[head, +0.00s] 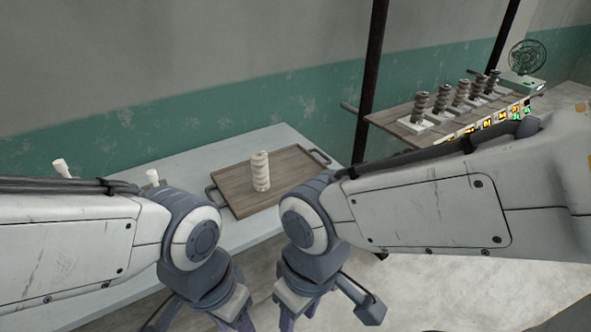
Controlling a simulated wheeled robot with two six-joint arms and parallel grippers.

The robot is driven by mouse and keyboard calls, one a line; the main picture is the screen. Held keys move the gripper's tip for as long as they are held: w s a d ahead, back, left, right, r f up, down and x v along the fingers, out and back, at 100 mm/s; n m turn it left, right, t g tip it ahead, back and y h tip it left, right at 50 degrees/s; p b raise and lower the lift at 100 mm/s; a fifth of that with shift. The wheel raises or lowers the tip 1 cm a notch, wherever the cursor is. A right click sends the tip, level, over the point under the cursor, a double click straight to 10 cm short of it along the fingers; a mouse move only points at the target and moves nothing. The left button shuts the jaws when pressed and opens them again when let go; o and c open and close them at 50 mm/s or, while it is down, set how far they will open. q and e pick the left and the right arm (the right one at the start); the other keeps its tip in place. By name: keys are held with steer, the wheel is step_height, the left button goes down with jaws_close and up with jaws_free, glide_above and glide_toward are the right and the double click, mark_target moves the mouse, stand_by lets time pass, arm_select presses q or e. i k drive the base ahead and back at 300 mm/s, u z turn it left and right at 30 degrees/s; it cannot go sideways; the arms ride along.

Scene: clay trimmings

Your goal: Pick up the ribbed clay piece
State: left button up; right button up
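The ribbed clay piece (260,171) is a pale, upright stack of rounded ridges. It stands on a brown wooden tray (236,197) with dark handles, on the pale table. My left gripper (210,308) is at the bottom edge, nearer to me than the tray and left of the piece. My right gripper (318,304) is also at the bottom edge, to the right of the left one. Both are apart from the piece. Their fingertips are cut off by the frame, so their opening is unclear.
Small pale pieces (62,168) stand at the table's left, partly behind my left arm. A wooden shelf (395,124) at the back right holds several darker ribbed pieces on pale bases, with lit labels along its edge. A green fan (526,60) stands beyond. A dark post (371,80) rises behind the table.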

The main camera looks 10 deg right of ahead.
mark_target(260, 161)
steer(key=u, duration=0.1)
steer(key=k, duration=0.4)
steer(key=z, duration=1.15)
steer(key=i, duration=1.45)
steer(key=u, duration=0.75)
steer(key=i, duration=0.55)
steer(key=u, duration=0.65)
